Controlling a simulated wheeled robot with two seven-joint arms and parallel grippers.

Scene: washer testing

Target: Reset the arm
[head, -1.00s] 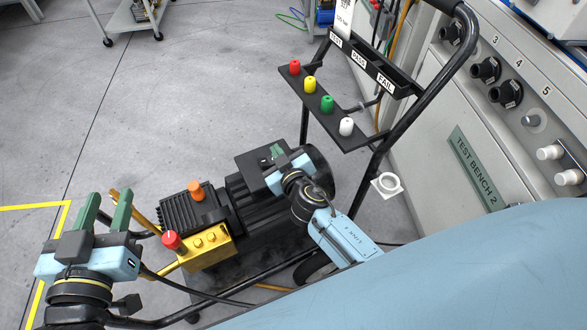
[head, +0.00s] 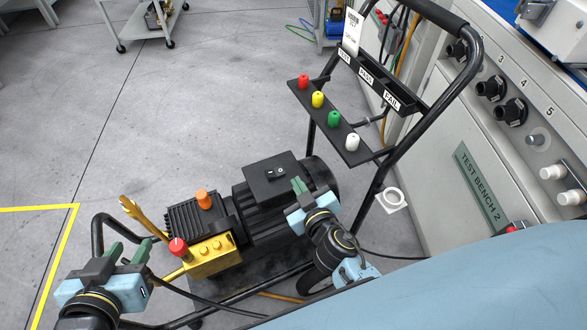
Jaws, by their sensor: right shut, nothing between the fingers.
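My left gripper (head: 128,251) is at the lower left, its two green fingers spread apart with nothing between them. It is in front of the cart's left end, left of the red knob (head: 178,247) on the yellow block. My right gripper (head: 299,186) is shut and empty, its green fingers together. It is in front of the right part of the black motor (head: 270,172) and hides some of it. From this view I cannot tell whether it touches the motor.
The motor and its yellow block (head: 208,256) sit on a black tube-framed cart. A rack (head: 328,125) on the cart bears red, yellow, green and white knobs. A grey test bench (head: 440,170) stands at the right. Open grey floor (head: 180,110) lies behind the cart.

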